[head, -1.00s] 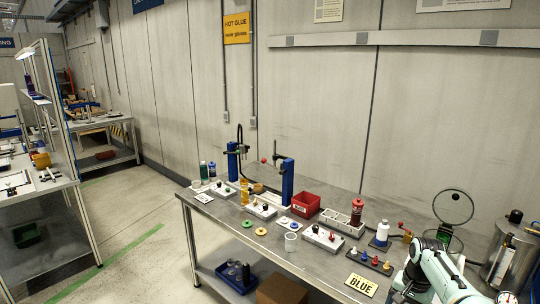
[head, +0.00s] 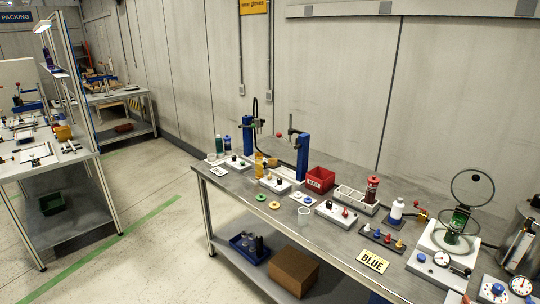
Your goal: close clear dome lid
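The clear dome lid (head: 473,189) has a dark round rim and stands raised, nearly upright, at the right side of the workbench. It is above and behind a white machine base (head: 432,240) with a white dial on its front. A green part (head: 459,220) stands on this base under clear material, below the lid. The lid's hinge is too small to make out. Neither of my grippers is in view.
A metal drum (head: 520,243) and dials crowd the right edge.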

